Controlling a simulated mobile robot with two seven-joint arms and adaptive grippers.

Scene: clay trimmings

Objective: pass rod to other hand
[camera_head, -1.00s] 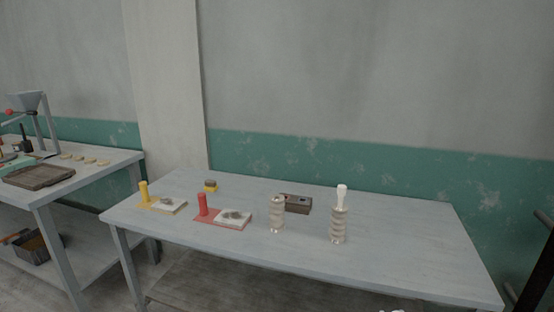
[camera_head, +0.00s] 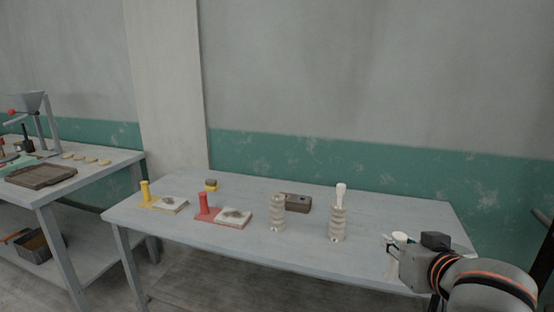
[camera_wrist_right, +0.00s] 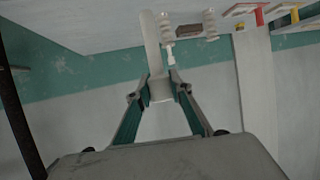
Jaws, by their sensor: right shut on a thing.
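My right gripper (camera_head: 391,246) is at the front right of the table in the head view. In the right wrist view the same gripper (camera_wrist_right: 159,88) is shut on a pale white rod (camera_wrist_right: 152,48), which sticks out beyond its fingertips. In the head view a small white end of the rod (camera_head: 400,237) shows beside the gripper, and the rest is hard to make out. My left gripper is in neither view.
Two ribbed stands, one (camera_head: 277,213) left and one (camera_head: 338,226) right, are upright on the grey table (camera_head: 300,258). A white-handled tool (camera_head: 341,193) stands in the right one.

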